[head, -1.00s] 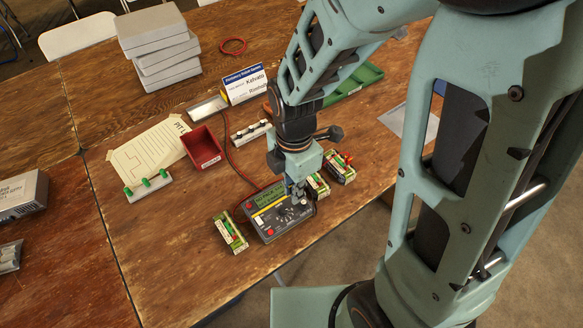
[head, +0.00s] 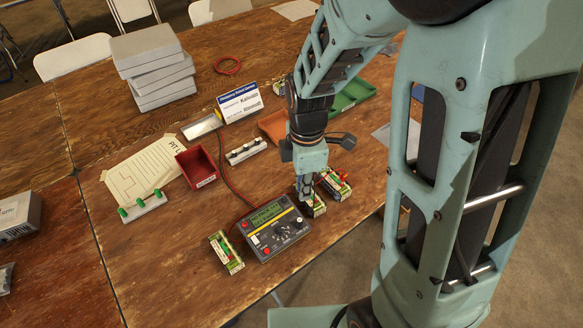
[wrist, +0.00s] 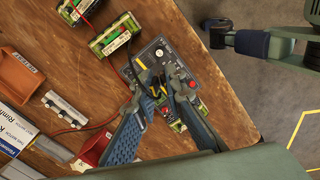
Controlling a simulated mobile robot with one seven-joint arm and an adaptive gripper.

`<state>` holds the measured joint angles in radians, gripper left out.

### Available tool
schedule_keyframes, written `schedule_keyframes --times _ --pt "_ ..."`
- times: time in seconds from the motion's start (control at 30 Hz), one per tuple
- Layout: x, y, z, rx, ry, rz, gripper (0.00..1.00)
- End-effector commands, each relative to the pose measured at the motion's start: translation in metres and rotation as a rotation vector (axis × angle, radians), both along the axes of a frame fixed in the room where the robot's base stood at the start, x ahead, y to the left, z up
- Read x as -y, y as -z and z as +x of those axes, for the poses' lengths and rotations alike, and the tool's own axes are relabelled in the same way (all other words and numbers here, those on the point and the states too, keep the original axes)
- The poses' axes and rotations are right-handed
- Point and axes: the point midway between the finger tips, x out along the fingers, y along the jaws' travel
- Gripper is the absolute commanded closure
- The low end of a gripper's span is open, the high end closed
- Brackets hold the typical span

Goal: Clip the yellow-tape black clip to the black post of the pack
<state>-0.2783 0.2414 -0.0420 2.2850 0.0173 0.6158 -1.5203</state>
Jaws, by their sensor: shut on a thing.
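My gripper (head: 305,194) points down above the middle battery pack (head: 315,207), just right of the tester (head: 272,229). In the wrist view, its fingers (wrist: 158,90) are shut on a small black clip with yellow tape (wrist: 155,91). The fingers partly hide the clip. The middle pack also shows in the wrist view (wrist: 114,36), green and white, apart from the clip. A second pack (head: 333,185) with red parts on top lies to its right. A third pack (head: 226,252) lies left of the tester. Black posts are too small to make out clearly.
A red lead (head: 226,175) runs across the table to the tester. The table's front edge is close to the packs.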

Motion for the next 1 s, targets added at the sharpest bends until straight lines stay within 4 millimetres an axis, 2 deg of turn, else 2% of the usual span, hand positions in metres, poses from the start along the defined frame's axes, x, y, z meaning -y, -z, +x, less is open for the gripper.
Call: schedule_keyframes --times 0.03,0.2,0.6,0.93,1.0 --pt "0.008 0.001 0.012 0.001 0.07 -0.001 1.0" --pt "0.028 0.001 0.049 0.0 0.312 -0.001 1.0" --pt "0.073 0.0 0.129 0.0 0.829 -0.001 1.0" --pt "0.103 -0.001 0.181 0.0 1.178 -0.002 1.0" --pt "0.101 0.02 0.178 -0.003 1.168 -0.002 1.0"
